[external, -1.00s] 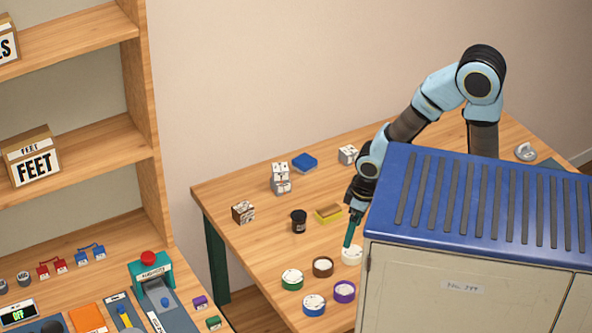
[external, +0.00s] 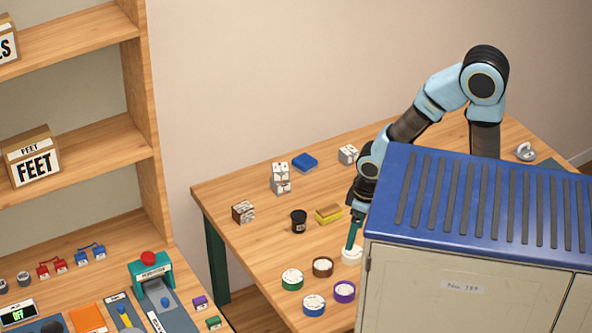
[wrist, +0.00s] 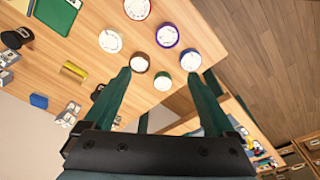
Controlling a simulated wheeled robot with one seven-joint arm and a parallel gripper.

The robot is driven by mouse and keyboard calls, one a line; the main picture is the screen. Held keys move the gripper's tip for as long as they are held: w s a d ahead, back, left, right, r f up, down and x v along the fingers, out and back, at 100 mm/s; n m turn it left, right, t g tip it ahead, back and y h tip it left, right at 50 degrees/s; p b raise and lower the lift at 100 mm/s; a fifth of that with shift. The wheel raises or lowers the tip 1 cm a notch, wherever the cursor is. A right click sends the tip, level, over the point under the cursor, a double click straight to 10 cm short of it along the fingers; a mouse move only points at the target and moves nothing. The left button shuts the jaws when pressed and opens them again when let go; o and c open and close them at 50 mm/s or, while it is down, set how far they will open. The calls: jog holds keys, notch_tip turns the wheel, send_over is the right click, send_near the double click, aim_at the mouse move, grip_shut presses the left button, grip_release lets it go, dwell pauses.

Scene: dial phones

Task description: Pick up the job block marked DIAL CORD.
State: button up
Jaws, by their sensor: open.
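No marking reading DIAL CORD is legible in either view. Small pale blocks with dark marks stand on the wooden table: a stack (external: 281,178) towards the back left and another pale block (external: 348,154) at the back. A brown-sided block (external: 243,211) with a pale top stands at the left edge. In the wrist view, small grey-white blocks (wrist: 74,107) show at lower left. My gripper (external: 351,243) points down over the table, close to a white dial (external: 351,256). In the wrist view my gripper (wrist: 161,76) is open, with nothing held between its green fingers.
Green (external: 292,280), brown (external: 322,267), purple (external: 344,291) and blue (external: 314,305) dials lie at the table's front. A blue-topped cabinet (external: 470,270) hides the table's right part.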

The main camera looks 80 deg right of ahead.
dwell(0.4)
jog(key=shift+o, duration=0.8)
jog(key=m+b, duration=0.5)
jog(key=m, duration=0.1)
send_near(243, 206)
jog(key=shift+h, duration=0.4)
jog(key=f, duration=0.3)
jog(key=a+f+p, duration=0.1)
jog(key=f, duration=0.1)
jog(key=shift+w, duration=0.4)
jog(key=shift+w+d+f+p, duration=0.15)
jog(key=shift+f+p, duration=0.3)
jog(key=shift+f, duration=0.4)
jog(key=shift+w+d+f+p, duration=0.15)
jog(key=shift+f+p, duration=0.35)
jog(key=shift+f, duration=0.35)
jog(key=shift+d+f+p, duration=0.2)
jog(key=shift+f+p, duration=0.25)
jog(key=shift+f, duration=0.4)
jog(key=shift+c, duration=0.2)
